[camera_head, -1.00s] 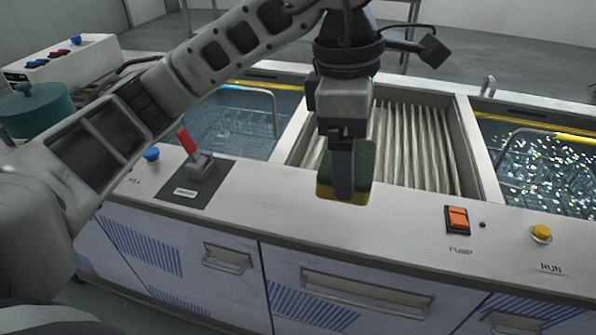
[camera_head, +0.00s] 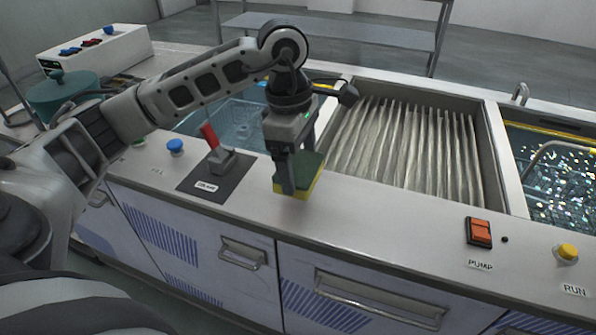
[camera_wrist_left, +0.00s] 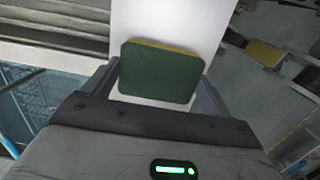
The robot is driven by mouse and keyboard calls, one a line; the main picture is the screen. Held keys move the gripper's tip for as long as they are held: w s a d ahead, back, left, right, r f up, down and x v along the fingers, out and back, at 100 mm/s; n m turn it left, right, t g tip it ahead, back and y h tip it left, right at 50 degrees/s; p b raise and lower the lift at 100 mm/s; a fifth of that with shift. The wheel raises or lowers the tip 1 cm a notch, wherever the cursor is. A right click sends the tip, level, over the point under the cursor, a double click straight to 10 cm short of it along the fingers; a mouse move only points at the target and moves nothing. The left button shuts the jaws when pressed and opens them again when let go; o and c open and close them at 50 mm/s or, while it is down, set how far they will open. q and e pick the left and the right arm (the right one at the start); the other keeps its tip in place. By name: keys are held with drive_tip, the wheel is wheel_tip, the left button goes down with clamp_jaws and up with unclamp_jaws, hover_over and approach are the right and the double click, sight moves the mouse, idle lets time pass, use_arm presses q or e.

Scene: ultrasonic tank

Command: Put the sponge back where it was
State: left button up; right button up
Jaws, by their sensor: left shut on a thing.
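The sponge (camera_head: 308,176) has a dark green face and a yellow side. My left gripper (camera_head: 290,188) is shut on it, near the front edge of the white counter between the lever plate and the pump switch. In the left wrist view the sponge (camera_wrist_left: 160,72) sits between the two fingers, green face toward the camera. Whether its lower edge touches the counter is hard to tell. My right gripper is not in view.
A red lever (camera_head: 211,137) on a dark plate and a blue button (camera_head: 176,146) are left of the gripper. Behind are a water basin (camera_head: 232,122), a ribbed drain section (camera_head: 410,140) and a glittering basin (camera_head: 555,175). An orange pump switch (camera_head: 479,231) and yellow button (camera_head: 567,251) are at right.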

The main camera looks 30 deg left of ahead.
sight(297, 165)
use_arm(q)
drive_tip(key=shift+a+f, duration=0.15)
drive_tip(key=shift+f, duration=1.5)
drive_tip(key=shift+f, duration=0.15)
drive_tip(key=o, duration=0.8)
drive_tip(key=r, duration=0.4)
drive_tip(key=a+r, duration=0.1)
drive_tip(key=r, duration=0.7)
drive_tip(key=shift+s+a+r, duration=0.15)
drive_tip(key=shift+a, duration=0.05)
drive_tip(key=shift+s, duration=0.1)
